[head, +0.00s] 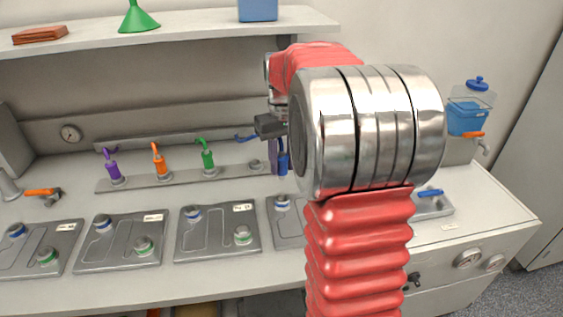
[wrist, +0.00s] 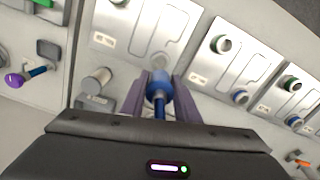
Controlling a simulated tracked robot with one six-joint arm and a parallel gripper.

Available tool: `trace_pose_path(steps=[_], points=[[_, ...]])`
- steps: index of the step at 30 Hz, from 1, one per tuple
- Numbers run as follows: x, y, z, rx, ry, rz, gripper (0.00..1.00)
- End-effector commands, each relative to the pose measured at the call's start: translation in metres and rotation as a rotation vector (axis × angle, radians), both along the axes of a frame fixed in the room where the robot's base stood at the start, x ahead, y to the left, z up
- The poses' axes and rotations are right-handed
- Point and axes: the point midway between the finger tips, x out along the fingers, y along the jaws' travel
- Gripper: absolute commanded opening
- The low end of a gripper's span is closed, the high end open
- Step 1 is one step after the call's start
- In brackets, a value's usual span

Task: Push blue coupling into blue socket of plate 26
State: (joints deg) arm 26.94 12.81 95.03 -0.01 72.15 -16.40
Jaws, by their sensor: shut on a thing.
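My gripper (wrist: 160,85) is shut on the blue coupling (wrist: 158,90), held between two purple-grey fingers in the wrist view. In the head view the coupling (head: 283,163) hangs upright below my gripper (head: 278,155), above the bench and behind the row of plates. In the wrist view a plate (wrist: 125,28) lies just beyond the coupling; a round grey fitting shows at its near edge, partly hidden by the coupling. I cannot tell whether they touch. Plate labels are too small to read, so I cannot tell which is plate 26.
Several plates with blue- and green-ringed sockets line the bench, including this one (head: 217,230). Purple (head: 112,170), orange (head: 158,160) and green (head: 207,156) couplings stand on a rail behind them. A shelf (head: 190,25) runs above. My arm hides the plates at right.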

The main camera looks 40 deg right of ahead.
Motion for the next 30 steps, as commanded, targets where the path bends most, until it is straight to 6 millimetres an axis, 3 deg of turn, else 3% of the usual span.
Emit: trace_pose_path(steps=[27,30], points=[[-0.001,-0.001,-0.062,0.0,0.001,-0.003,0.0],[-0.001,-0.001,-0.062,0.0,0.0,-0.003,0.0]])
